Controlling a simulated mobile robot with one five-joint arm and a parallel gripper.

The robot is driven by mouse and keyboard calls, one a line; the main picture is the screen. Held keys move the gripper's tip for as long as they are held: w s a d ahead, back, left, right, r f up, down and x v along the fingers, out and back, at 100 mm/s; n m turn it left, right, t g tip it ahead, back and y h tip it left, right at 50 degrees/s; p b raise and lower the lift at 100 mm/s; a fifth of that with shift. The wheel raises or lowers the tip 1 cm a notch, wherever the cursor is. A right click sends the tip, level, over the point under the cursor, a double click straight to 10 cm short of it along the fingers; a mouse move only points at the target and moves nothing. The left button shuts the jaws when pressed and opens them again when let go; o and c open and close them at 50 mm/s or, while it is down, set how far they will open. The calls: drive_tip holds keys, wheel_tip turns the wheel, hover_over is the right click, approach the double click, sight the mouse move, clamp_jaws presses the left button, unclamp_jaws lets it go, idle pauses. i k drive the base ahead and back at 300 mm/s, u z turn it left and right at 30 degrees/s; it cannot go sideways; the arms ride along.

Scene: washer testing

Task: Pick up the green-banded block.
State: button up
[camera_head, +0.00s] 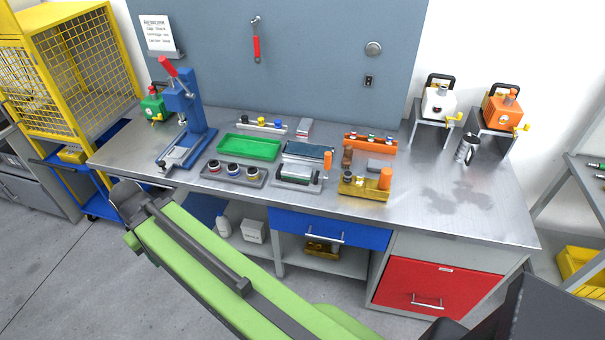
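I cannot make out a green-banded block for certain; the bands on the small parts are too small to read. Candidate small parts sit on the metal workbench (460,205). An orange rack (371,148) at the back right of the bench holds several small parts with coloured tops. A dark grey tray (234,181) at the front left holds three dark round pieces with thin bands. A pale rack (262,129) at the back holds small parts with yellow and blue tops. My green arm crosses the lower left in front of the bench. My gripper's fingers do not show.
A green tray (249,148), a blue press (185,115) and a yellow fixture (364,188) stand on the bench. Two stands with a white pump (438,103) and an orange pump (503,109) are at right. The bench's front right is clear.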

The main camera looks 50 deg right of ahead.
sight(292, 172)
drive_tip(key=i, duration=0.95)
drive_tip(key=u, duration=0.05)
